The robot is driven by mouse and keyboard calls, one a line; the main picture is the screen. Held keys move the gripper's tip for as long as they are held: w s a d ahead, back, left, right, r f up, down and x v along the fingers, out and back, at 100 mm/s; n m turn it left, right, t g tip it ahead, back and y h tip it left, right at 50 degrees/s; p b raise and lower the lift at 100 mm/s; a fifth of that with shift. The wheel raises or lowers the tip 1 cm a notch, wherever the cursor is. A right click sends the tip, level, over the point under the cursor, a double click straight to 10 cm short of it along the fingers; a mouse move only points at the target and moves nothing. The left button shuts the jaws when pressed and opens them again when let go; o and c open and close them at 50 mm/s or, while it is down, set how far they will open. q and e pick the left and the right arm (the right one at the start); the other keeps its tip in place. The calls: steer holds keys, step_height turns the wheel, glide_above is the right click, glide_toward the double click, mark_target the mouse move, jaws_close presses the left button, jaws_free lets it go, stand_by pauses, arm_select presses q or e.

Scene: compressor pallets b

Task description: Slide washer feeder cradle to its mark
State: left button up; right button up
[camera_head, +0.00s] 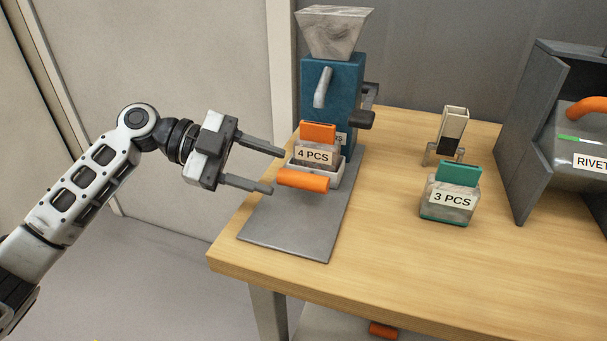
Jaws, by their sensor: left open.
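The washer feeder (331,92) is a blue upright body with a grey hopper on top and a grey base plate (290,236) on the table. On the plate sits a light cradle (329,178) with an orange cylindrical handle (303,180) at its front. A pouch labelled "4 PCS" (316,153) with an orange top sits in the cradle. My left gripper (277,171) is open, with its fingers pointing right, just left of the cradle and handle and apparently holding nothing. I cannot make out a mark on the plate. My right gripper is not in view.
A pouch labelled "3 PCS" (449,198) with a green top stands at mid table, before a small clear holder (452,130). A grey bin unit (541,135) with a rivet label is at the right. The wooden table (400,265) is clear in front.

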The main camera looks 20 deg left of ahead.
mark_target(286, 175)
arm_select(q)
steer(key=x, duration=0.7)
steer(key=shift+p, duration=0.4)
